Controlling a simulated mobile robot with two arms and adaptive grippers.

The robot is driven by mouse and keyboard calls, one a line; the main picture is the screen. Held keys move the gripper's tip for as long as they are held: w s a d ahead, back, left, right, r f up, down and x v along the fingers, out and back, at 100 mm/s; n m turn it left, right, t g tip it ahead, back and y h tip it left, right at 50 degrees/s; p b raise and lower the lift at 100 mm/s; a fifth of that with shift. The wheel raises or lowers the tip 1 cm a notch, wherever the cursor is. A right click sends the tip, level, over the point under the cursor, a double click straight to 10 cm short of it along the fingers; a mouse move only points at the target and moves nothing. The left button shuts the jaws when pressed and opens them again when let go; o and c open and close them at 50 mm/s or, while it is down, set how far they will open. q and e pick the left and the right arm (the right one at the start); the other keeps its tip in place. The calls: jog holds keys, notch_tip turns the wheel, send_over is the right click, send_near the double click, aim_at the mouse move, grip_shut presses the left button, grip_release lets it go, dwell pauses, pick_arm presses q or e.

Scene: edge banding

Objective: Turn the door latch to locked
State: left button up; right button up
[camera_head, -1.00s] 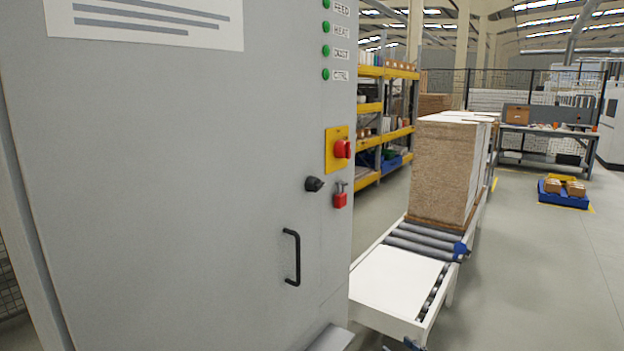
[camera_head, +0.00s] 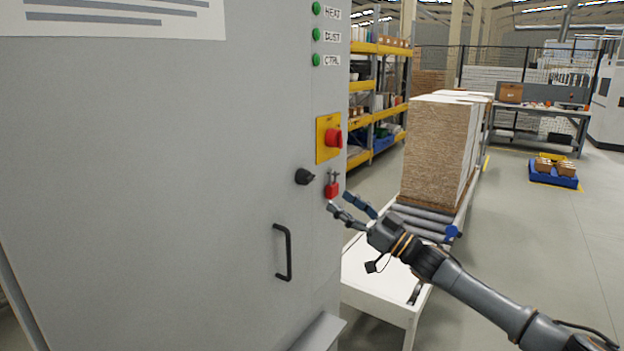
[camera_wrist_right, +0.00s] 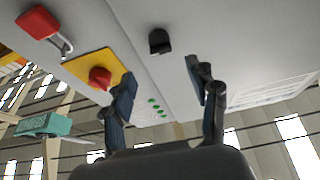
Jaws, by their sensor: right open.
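The black door latch (camera_head: 304,177) is a small knob on the grey cabinet door, above the black pull handle (camera_head: 283,252). In the right wrist view the latch (camera_wrist_right: 159,41) shows near the top centre, beyond the fingertips. My right gripper (camera_head: 340,201) is open and empty, to the right of and a little below the latch, apart from it. Its two spread fingers also show in the right wrist view (camera_wrist_right: 160,88). My left gripper is not in view.
A red padlock (camera_head: 332,187) hangs close by the right fingertips. A red switch on a yellow plate (camera_head: 322,154) sits above it. A roller conveyor (camera_head: 375,272) with stacked boards (camera_head: 434,150) stands to the right. Open floor lies at far right.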

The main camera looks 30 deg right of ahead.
aim_at(312, 180)
jog(key=p+x, duration=0.3)
jog(key=x, duration=0.5)
jog(key=shift+r, duration=0.2)
jog(key=shift+x, duration=0.85)
jog(key=shift+f, duration=0.2)
jog(key=c, duration=1.2)
